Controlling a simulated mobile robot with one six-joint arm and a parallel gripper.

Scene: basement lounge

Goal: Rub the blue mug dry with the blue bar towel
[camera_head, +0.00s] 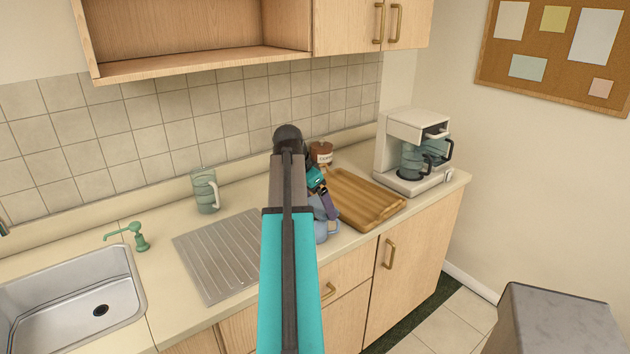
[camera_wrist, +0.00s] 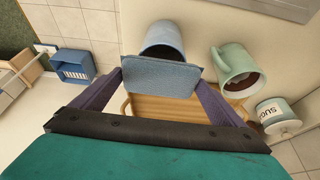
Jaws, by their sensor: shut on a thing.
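My gripper (camera_wrist: 160,95) has its purple fingers shut on the folded blue bar towel (camera_wrist: 160,76), which spans flat between the fingertips in the wrist view. The blue mug (camera_wrist: 163,38) is just beyond the towel, its lower part hidden behind it. I cannot tell whether towel and mug touch. In the head view the blue mug (camera_head: 329,231) stands on the counter, between the drainboard and the wooden board, with its handle towards the right. My arm hides part of it, and my gripper (camera_head: 325,203) is right above or beside it.
The wooden board (camera_head: 372,203) lies close right of the mug, with a coffee maker (camera_head: 392,180) beyond.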

